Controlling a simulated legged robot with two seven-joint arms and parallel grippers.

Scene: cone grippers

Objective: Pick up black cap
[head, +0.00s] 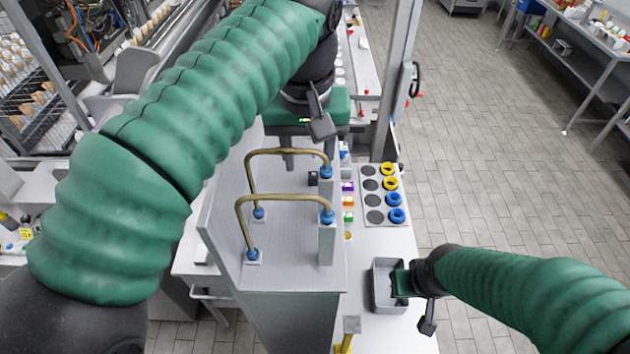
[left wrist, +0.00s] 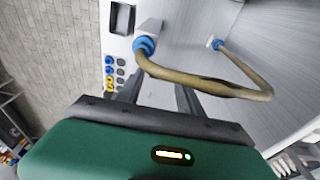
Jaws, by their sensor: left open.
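My left gripper (head: 312,152) hangs pointing down behind the two bronze handles. In the left wrist view its two grey fingers (left wrist: 158,97) stand apart with nothing seen between them. A small black item (head: 313,178) sits just below the gripper, near the rear handle's blue fitting; I cannot tell whether it is the black cap. Flat black discs (head: 372,201) lie in the left column of a light tray (head: 384,222), right of the gripper. My right gripper (head: 398,284) is at the grey bin (head: 386,304); its fingertips are hard to make out.
Yellow rings (head: 389,169) and blue rings (head: 396,199) fill the tray's right column. Small coloured blocks (head: 348,201) stand between the tray and the grey stand. The bronze handles (head: 285,197) rise from the stand as obstacles.

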